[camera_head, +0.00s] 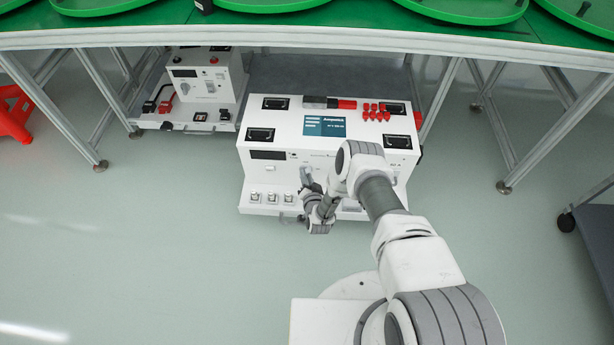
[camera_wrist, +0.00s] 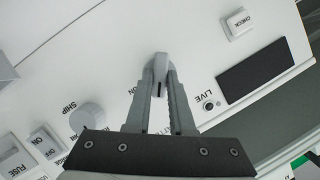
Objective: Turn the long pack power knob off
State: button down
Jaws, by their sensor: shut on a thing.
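The long pack (camera_head: 286,182) is the white box under the green-topped table in the head view. Its power knob (camera_wrist: 161,64) is light grey and sits between my fingertips in the wrist view. My gripper (camera_wrist: 161,80) is shut on the knob, with one finger on each side. The fingers hide part of the lettering around the knob. In the head view my gripper (camera_head: 307,183) is at the front face of the pack, and my wrist partly covers it.
A smaller white unit (camera_head: 205,80) stands left of the pack. Table legs (camera_head: 502,150) stand to the right. Open floor lies left.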

jog(key=shift+a+n+h+b, duration=0.15)
jog(key=shift+n+h+b, duration=0.2)
jog(key=shift+n+h, duration=0.7)
jog(key=shift+a+n+h+b, duration=0.25)
jog(key=shift+n+h, duration=0.4)
jog(key=shift+n, duration=0.7)
jog(key=shift+d+g, duration=0.15)
jog(key=shift+g, duration=0.15)
jog(key=c, duration=0.8)
grip_release()
jog(key=shift+s+r, duration=0.15)
